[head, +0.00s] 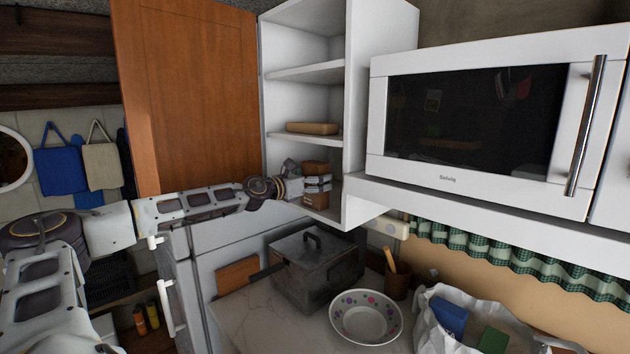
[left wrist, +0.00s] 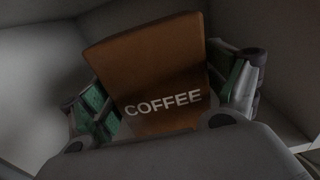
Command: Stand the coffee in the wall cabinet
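The coffee is a brown box (left wrist: 150,70) with white "COFFEE" lettering, seen close in the left wrist view. In the head view the coffee (head: 314,168) is at the lowest compartment of the white wall cabinet (head: 355,90), partly covered by my gripper. My left gripper (head: 316,184) reaches into that compartment, with one finger on each side of the box; it also shows in the left wrist view (left wrist: 165,95). The fingers appear closed on the box. The box's underside is hidden, so I cannot tell whether it touches the cabinet floor. My right gripper is not in view.
The brown cabinet door (head: 190,90) stands open at the left. A tan package (head: 312,128) lies on the shelf above the coffee. A microwave (head: 480,120) is at the right. Below are a metal pot (head: 310,270), a bowl (head: 366,318) and a bag (head: 430,338).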

